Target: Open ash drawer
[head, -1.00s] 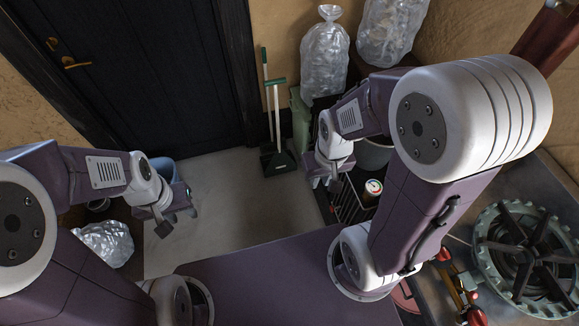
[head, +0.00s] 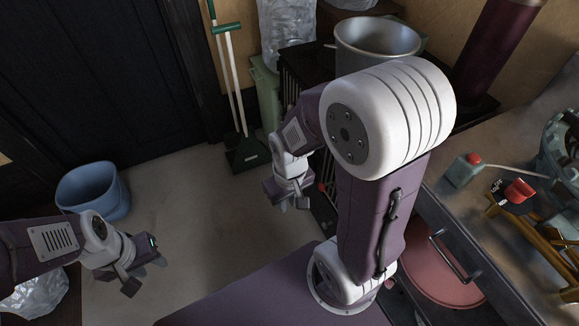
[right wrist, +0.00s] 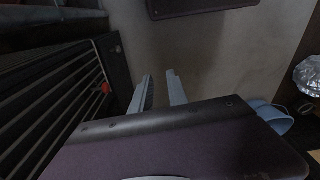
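I cannot pick out the ash drawer for sure in either view. A black slatted unit (head: 324,206) with a small red part stands just right of my right gripper (head: 291,205); my arm hides much of it. In the right wrist view the slatted unit (right wrist: 45,95) fills the left side, and its red part (right wrist: 104,88) shows on the near edge. My right gripper (right wrist: 160,90) is open, with nothing between its fingers, apart from the unit. My left gripper (head: 146,276) is open and empty over the floor at the lower left.
A blue bucket (head: 93,190) stands on the floor at left. A broom and dustpan (head: 246,154) lean near the dark door (head: 90,80), beside a green bin (head: 268,95). A metal pot (head: 377,45) and a counter (head: 450,185) are at right. The middle floor is clear.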

